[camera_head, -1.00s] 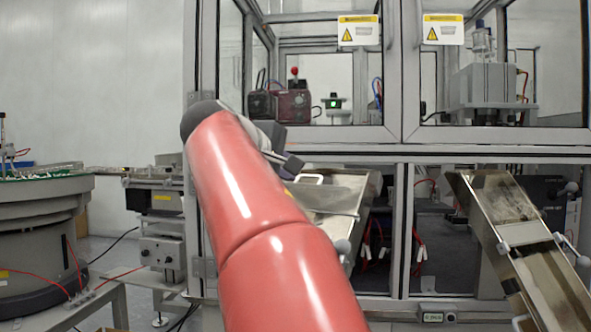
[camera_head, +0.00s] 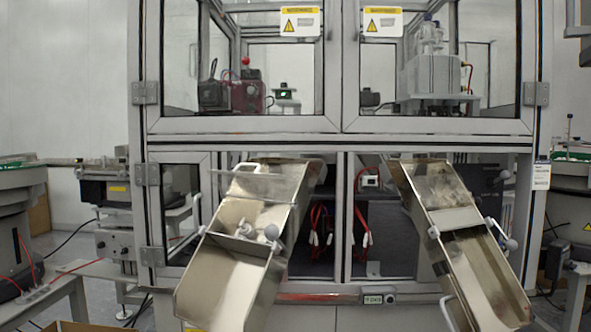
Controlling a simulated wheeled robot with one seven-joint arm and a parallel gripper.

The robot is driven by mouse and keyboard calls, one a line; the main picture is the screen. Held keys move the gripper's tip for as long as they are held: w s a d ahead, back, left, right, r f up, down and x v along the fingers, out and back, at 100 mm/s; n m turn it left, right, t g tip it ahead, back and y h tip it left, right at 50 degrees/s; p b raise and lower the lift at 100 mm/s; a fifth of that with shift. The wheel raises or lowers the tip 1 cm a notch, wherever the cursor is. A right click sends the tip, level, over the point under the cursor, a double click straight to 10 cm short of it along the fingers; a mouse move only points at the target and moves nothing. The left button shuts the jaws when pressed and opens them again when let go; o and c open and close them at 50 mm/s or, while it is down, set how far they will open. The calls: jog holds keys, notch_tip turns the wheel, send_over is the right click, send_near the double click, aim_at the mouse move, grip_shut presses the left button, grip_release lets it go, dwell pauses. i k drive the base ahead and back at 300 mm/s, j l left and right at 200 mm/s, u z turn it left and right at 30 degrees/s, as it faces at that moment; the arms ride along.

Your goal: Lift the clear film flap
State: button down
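A clear film flap (camera_head: 264,186) hangs across the upper part of the left metal chute (camera_head: 222,290). Its lower edge shows as a pale line, and the chute's metal shows through it. A few small white pieces (camera_head: 271,231) lie in the chute below the flap, near a cross step. My gripper and arm are out of view, so nothing of mine is seen touching the flap or the chute.
The glazed cell frame (camera_head: 240,125) stands above both chutes. Red cables hang between them. A bowl feeder (camera_head: 20,200) stands at the far left.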

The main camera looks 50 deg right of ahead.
aim_at(248, 187)
jog(key=k+l+z, duration=0.1)
jog(key=z, duration=0.3)
jog(key=k+l+z, duration=0.1)
jog(key=z, duration=0.3)
jog(key=l+z, duration=0.25)
jog(key=z, duration=0.15)
jog(key=k, duration=0.05)
